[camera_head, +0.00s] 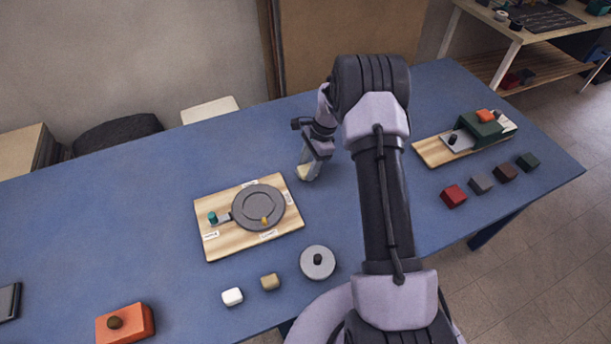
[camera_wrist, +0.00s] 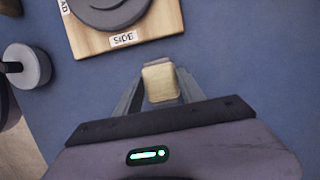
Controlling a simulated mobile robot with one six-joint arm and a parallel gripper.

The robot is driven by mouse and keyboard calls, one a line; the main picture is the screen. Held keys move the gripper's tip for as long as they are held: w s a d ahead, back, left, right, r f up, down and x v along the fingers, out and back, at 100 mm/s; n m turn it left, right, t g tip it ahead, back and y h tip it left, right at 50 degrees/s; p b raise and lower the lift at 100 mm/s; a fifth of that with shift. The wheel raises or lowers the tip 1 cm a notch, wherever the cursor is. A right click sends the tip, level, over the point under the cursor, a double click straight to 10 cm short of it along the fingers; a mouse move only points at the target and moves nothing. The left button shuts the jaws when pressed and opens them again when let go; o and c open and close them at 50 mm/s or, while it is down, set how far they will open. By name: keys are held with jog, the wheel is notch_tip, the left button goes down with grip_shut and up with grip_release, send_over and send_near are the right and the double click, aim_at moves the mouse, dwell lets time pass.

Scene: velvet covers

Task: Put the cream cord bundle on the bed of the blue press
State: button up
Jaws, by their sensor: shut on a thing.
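My gripper (camera_head: 308,174) is shut on a small cream block-shaped thing (camera_head: 303,171), above or at the blue table just right of the round-disc board. In the wrist view my gripper (camera_wrist: 161,88) has its two fingers on either side of this cream bundle (camera_wrist: 161,84), with a paler part at its far end. No cord strands can be made out on it. I cannot pick out a blue press in either view. My arm hides part of the table's middle.
A wooden board (camera_head: 213,246) bears a grey disc (camera_head: 262,203). A grey knobbed weight (camera_head: 317,263), a tan block (camera_head: 270,282), a white block (camera_head: 232,296) and an orange block (camera_head: 136,326) lie in front. Another board (camera_head: 430,153) and several small blocks stand right. The left table is mostly clear.

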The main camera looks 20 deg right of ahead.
aim_at(308, 168)
jog(key=shift+a+f, duration=0.3)
jog(key=shift+f+b, duration=0.7)
jog(key=shift+f, duration=0.75)
jog(key=shift+f, duration=0.2)
jog(key=o, duration=1.3)
jog(key=shift+r, duration=0.1)
